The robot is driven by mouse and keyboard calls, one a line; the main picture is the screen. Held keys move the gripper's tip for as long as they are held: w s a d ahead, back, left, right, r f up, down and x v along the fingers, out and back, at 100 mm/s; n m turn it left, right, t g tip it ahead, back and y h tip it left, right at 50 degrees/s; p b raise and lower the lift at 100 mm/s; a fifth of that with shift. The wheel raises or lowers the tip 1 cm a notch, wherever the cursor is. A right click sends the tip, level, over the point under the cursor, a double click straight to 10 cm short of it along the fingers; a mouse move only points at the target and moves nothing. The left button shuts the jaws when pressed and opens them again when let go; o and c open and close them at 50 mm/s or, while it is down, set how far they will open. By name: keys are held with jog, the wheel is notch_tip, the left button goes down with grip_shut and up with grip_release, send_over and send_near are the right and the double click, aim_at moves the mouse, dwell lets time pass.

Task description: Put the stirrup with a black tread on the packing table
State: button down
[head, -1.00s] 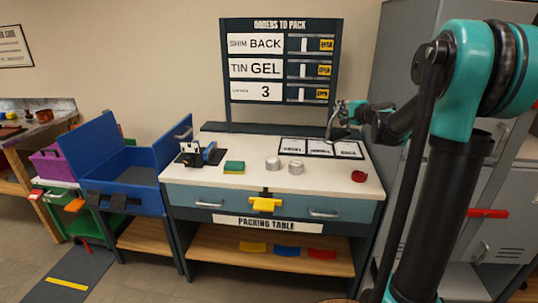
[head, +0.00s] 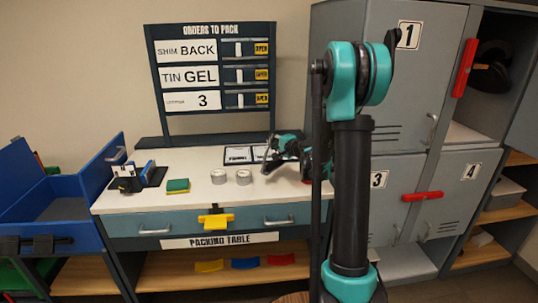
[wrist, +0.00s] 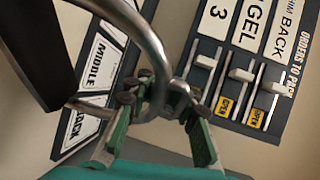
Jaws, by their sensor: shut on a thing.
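The stirrup is a bent silver metal loop (wrist: 151,42) with a black tread (wrist: 32,45) at the upper left of the wrist view. My gripper (wrist: 160,95) is shut on the metal loop, with its green fingers on either side of it. In the head view my gripper (head: 274,148) and the stirrup (head: 268,161) are over the back right part of the packing table (head: 195,162). They are in front of the labelled mat (head: 238,155) and partly hide it. I cannot tell whether the stirrup touches the table.
Two round tins (head: 219,176) and a green-yellow sponge (head: 178,185) sit on the table. The order board (head: 215,70) rises behind. Grey lockers (head: 410,100) stand at right.

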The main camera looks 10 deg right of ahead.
jog(key=shift+f, duration=2.9)
jog(key=c, duration=1.2)
grip_release()
jog(key=shift+f, duration=0.1)
